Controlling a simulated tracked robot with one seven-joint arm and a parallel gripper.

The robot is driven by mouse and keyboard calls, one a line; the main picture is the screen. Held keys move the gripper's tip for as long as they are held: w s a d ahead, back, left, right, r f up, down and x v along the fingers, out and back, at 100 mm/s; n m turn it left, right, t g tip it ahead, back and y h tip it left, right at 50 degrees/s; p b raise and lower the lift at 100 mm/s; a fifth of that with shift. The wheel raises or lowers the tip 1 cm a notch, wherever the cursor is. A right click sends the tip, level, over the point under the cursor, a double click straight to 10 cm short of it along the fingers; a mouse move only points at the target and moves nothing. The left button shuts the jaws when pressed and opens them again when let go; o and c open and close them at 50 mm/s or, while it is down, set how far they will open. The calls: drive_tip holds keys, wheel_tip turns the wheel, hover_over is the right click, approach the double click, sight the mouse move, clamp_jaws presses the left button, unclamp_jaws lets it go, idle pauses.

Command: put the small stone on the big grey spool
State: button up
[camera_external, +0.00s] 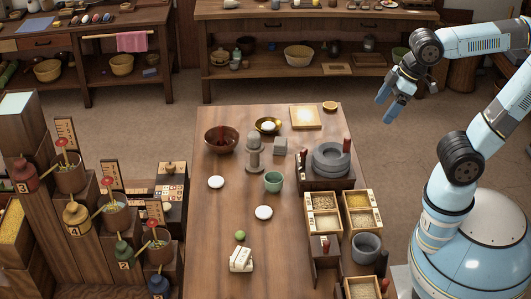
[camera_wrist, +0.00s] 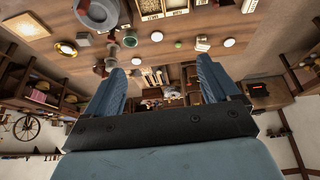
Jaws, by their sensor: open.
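The big grey spool (camera_external: 254,155) stands upright on the wooden table, left of the quern; it also shows in the wrist view (camera_wrist: 112,52). Which thing is the small stone I cannot tell for sure. A grey block (camera_external: 280,146) sits just right of the spool. Two flat white round pieces lie on the table, one left of the spool (camera_external: 216,182) and one in front (camera_external: 263,212). A small green ball (camera_external: 239,236) lies nearer the front. My gripper (camera_external: 388,102) is open and empty, in the air beyond the table's right edge, away from all of these.
A grey quern (camera_external: 331,158) and grain boxes (camera_external: 323,223) line the table's right side. A white block (camera_external: 241,259) lies in front. The table's left front is clear.

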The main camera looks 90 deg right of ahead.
drive_tip(key=shift+t, duration=0.3)
drive_tip(key=s, duration=0.1)
drive_tip(key=s+a+f, duration=0.1)
drive_tip(key=s, duration=0.2)
drive_tip(key=shift+s+a+f, duration=0.15)
drive_tip(key=shift+s+f, duration=0.1)
drive_tip(key=shift+f, duration=0.1)
